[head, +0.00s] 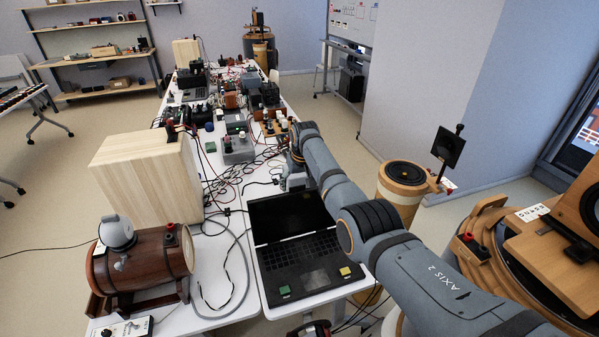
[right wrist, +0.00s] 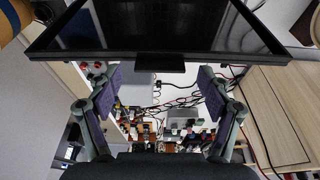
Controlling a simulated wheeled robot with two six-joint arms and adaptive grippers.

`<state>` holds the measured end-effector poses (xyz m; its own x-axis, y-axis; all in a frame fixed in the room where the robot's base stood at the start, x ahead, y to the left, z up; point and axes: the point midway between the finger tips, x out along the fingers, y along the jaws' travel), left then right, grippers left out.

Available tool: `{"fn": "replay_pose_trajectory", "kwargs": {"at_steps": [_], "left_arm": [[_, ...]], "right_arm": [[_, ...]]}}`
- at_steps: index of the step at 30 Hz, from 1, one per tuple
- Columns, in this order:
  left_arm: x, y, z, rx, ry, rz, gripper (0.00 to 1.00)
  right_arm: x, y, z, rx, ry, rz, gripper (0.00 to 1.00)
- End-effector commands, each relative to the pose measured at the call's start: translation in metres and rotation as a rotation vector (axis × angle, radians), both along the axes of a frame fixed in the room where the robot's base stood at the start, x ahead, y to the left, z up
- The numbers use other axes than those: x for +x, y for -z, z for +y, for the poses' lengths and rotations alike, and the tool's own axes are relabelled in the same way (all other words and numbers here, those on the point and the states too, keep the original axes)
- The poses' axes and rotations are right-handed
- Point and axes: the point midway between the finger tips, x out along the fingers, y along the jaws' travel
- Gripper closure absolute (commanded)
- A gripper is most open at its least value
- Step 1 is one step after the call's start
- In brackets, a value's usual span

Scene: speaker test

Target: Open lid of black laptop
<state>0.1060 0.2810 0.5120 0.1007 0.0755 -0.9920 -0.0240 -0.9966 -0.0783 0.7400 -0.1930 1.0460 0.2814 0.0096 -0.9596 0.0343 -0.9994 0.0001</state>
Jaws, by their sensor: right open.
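The black laptop (head: 306,266) sits near the table's front end with its lid (head: 288,214) raised and leaning back. Its dark screen and keyboard show. A green square and a yellow square lie on its front edge. My right arm reaches over from the right, and my right gripper (head: 294,180) is just behind the lid, partly hidden. In the right wrist view my right gripper (right wrist: 160,85) is open, its two purple-padded fingers apart with nothing between them. The lid's edge (right wrist: 160,56) crosses the top of that view, close to the fingertips. My left gripper is not seen.
A pale wooden box (head: 150,172) and a brown wooden barrel (head: 142,262) stand left of the laptop. Loose cables and several small devices crowd the table behind it. A grey cable (head: 245,262) loops on the white table beside the laptop. A wooden drum (head: 402,190) stands at the right.

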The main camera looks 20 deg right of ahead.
Motion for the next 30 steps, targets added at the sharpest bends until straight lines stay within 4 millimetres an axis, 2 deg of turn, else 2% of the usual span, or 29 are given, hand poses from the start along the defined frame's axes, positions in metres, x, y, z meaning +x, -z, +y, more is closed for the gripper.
{"fn": "replay_pose_trajectory", "kwargs": {"at_steps": [2, 9, 15, 26, 28, 30], "left_arm": [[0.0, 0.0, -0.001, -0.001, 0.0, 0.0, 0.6], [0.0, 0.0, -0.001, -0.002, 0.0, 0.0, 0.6], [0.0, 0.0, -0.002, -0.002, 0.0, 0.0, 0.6], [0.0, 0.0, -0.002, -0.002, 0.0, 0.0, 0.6], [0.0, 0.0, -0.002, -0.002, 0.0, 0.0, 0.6], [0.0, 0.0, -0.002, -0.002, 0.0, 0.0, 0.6]], "right_arm": [[-0.004, -0.011, 0.0, 0.0, 0.0, -0.003, 0.21], [-0.02, -0.068, 0.0, 0.0, -0.001, -0.004, 0.21], [-0.029, -0.094, 0.0, 0.0, -0.001, -0.001, 0.21], [-0.03, -0.099, -0.001, 0.0, -0.001, 0.001, 0.21], [-0.032, -0.092, -0.002, 0.0, 0.002, 0.003, 0.21], [-0.039, -0.071, -0.006, -0.001, 0.009, 0.006, 0.21]]}}
